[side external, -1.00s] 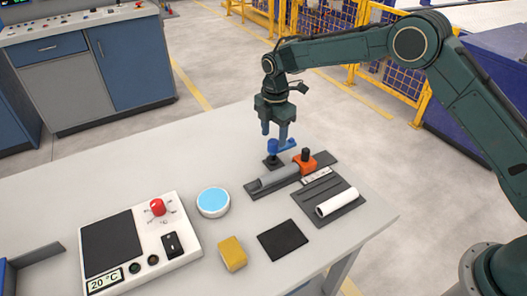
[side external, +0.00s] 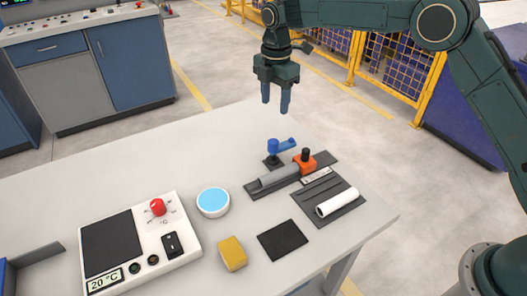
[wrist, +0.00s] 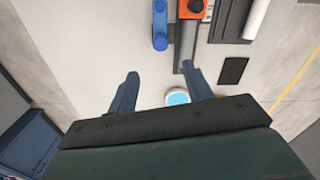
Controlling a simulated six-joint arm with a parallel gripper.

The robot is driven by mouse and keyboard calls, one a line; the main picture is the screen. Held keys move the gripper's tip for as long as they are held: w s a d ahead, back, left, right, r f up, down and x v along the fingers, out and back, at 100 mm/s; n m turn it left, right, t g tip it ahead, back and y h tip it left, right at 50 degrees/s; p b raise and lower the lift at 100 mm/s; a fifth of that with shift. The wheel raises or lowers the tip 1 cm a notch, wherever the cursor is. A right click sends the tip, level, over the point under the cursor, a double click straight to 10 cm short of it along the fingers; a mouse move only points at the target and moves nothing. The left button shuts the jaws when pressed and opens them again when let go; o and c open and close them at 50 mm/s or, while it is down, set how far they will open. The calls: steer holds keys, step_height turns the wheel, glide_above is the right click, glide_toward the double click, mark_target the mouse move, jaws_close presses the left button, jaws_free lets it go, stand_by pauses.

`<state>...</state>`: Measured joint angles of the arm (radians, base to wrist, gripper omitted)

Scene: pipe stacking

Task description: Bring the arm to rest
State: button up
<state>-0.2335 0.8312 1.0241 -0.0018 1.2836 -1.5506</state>
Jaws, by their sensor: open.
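My gripper (side external: 276,106) is open and empty, raised above the far part of the table, with its fingers pointing down. In the wrist view my gripper (wrist: 160,92) shows its two blue fingers apart with nothing between them. Below it stands the blue clamp lever (side external: 281,146) on its dark base, apart from the fingers. The lever also shows in the wrist view (wrist: 160,25). A grey pipe (side external: 279,176) lies in the dark fixture beside the orange block (side external: 307,164).
A white pipe (side external: 337,202) lies on a dark tray. A blue-topped dish (side external: 213,201), yellow sponge (side external: 232,254), black pad (side external: 282,241) and heater unit (side external: 140,244) with a red knob occupy the near table. The table (side external: 150,165) has free room at the left.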

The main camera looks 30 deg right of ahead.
steer(key=shift+r, duration=0.1)
steer(key=s+d+r+m+t, duration=0.1)
steer(key=s+d+r+m, duration=0.35)
steer(key=s+r, duration=0.35)
steer(key=s+d+r+m+t, duration=0.2)
steer(key=s+d+r+m, duration=0.25)
steer(key=s+r, duration=0.4)
steer(key=s+d+f+m+t, duration=0.1)
steer(key=s+m, duration=0.4)
steer(key=s, duration=0.7)
steer(key=s+d+f+m+t, duration=0.1)
steer(key=s+d+f+m, duration=0.2)
steer(key=s, duration=0.9)
steer(key=d+m, duration=0.1)
steer(key=m, duration=0.2)
steer(key=shift+f+t, duration=0.3)
steer(key=shift+f, duration=0.1)
